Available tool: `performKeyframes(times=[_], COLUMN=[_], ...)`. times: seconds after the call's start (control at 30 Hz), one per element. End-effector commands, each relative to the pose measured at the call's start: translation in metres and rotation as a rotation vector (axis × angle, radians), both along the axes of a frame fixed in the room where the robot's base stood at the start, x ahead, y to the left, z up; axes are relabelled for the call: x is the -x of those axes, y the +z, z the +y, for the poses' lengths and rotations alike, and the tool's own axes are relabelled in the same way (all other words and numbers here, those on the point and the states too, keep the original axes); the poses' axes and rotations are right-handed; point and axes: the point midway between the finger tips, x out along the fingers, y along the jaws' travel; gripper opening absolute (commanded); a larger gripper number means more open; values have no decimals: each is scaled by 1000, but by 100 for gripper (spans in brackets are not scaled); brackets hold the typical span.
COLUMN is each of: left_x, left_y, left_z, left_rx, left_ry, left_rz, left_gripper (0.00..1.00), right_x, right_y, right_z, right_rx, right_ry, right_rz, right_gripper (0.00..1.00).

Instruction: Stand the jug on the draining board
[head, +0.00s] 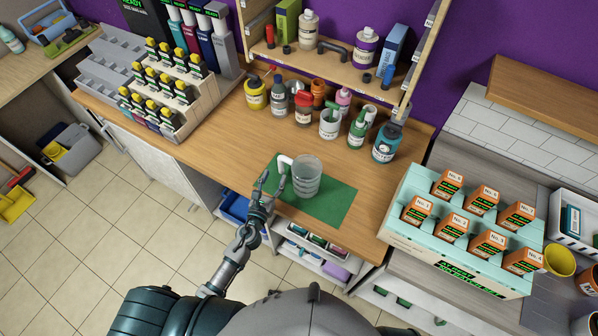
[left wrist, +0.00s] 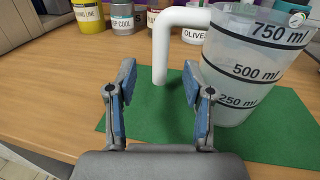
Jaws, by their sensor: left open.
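The jug (head: 306,176) is a clear measuring jug with a white handle. It stands upright on a green mat (head: 330,202) on the wooden counter. In the left wrist view the jug (left wrist: 245,75) shows its 250, 500 and 750 ml marks, and its white handle (left wrist: 161,50) points left. My left gripper (head: 273,179) is open at the handle side of the jug. In the left wrist view the handle appears between the fingers (left wrist: 159,75), apart from both. I cannot tell whether the green mat is the draining board. My right gripper is out of view.
Several bottles and pots (head: 304,108) stand behind the jug, under a wooden shelf (head: 335,65). A stepped rack (head: 190,100) is at left. A mint carton display (head: 400,237) with orange boxes stands at right. Bare counter (head: 225,150) lies left of the mat.

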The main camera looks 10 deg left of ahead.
Motion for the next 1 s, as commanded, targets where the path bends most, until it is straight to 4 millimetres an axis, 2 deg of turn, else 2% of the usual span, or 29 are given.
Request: performKeyframes(times=[0.03,0.27,0.5,0.6,0.8,0.87,1.0], left_x=[-7,-26,-61,-68,-67,-67,-68], left_y=[0,-2,-4,-4,-4,-4,-4], left_z=[-1,-3,-9,-11,-11,-11,-11], left_rx=[1,2,1,2,1,1,1], left_ry=[1,1,2,1,0,0,1], left_rz=[0,0,0,0,0,0,1], left_gripper=[52,52,52,52,52,39,4], right_x=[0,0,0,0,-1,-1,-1], right_y=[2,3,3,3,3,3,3], right_z=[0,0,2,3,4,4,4], right_rx=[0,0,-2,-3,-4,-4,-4], right_ry=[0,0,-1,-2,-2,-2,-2], right_rz=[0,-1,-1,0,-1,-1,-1], right_gripper=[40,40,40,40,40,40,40])
